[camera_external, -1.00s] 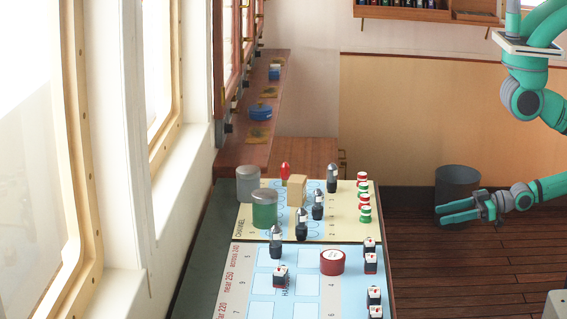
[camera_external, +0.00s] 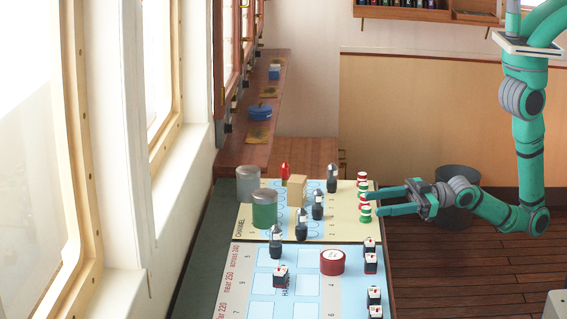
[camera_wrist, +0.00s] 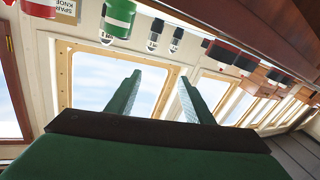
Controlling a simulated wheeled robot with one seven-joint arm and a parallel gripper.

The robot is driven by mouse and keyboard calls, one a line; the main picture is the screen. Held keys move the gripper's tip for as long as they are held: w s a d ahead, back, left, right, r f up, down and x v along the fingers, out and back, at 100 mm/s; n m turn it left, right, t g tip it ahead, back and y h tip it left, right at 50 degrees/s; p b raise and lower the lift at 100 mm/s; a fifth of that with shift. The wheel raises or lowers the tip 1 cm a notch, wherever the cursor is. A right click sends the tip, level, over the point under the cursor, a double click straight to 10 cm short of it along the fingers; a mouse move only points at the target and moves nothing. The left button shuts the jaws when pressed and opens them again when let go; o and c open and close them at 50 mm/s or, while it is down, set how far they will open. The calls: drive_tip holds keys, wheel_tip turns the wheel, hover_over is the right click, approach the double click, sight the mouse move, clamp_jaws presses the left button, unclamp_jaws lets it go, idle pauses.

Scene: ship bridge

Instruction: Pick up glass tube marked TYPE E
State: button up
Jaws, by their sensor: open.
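Several dark-based tubes with clear, pointed glass tops stand upright on the chart table, at the back (camera_external: 332,179), in the middle (camera_external: 317,206), lower left (camera_external: 301,226) and at the seam between charts (camera_external: 276,243). Their markings are too small to read, so I cannot tell which is TYPE E. Two glass tubes, one (camera_wrist: 154,36) and another (camera_wrist: 176,40), show near the top of the wrist view. My gripper (camera_external: 374,203) is open and empty at the table's right edge, pointing left, its fingers close to the red, white and green pieces. In the wrist view its fingers (camera_wrist: 159,78) are apart.
A row of red, white and green pieces (camera_external: 365,214) lines the right edge. A grey can (camera_external: 248,185), green can (camera_external: 264,211), wooden block (camera_external: 297,191) and red piece (camera_external: 285,172) stand further left. A red round box (camera_external: 332,263) is nearer. Windows line the left.

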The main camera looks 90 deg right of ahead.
sight(276, 237)
drive_tip(key=w+a, duration=0.2)
drive_tip(key=w, duration=0.1)
drive_tip(key=w+a+m+g+h, duration=0.1)
drive_tip(key=w+a, duration=0.2)
drive_tip(key=w, duration=0.1)
drive_tip(key=w+a+f+m+g+h, duration=0.1)
drive_tip(key=w+a, duration=0.2)
drive_tip(key=shift+w+f, duration=0.1)
drive_tip(key=shift+w, duration=0.15)
drive_tip(key=w+a, duration=0.1)
drive_tip(key=w+a+r+m+g+h, duration=0.1)
drive_tip(key=w+a, duration=0.1)
drive_tip(key=w+a+m+h, duration=0.1)
drive_tip(key=w, duration=0.1)
drive_tip(key=shift+w+a+r, duration=0.15)
drive_tip(key=shift+a+r, duration=0.1)
drive_tip(key=shift+a, duration=0.1)
drive_tip(key=shift+w+a+r+m+g+h, duration=0.3)
drive_tip(key=shift+w+a+m+g+h, duration=0.1)
drive_tip(key=shift+w+a+m+h, duration=0.15)
drive_tip(key=x, duration=1)
drive_tip(key=shift+w+d, duration=0.15)
drive_tip(key=shift+w, duration=0.15)
drive_tip(key=c, duration=1.1)
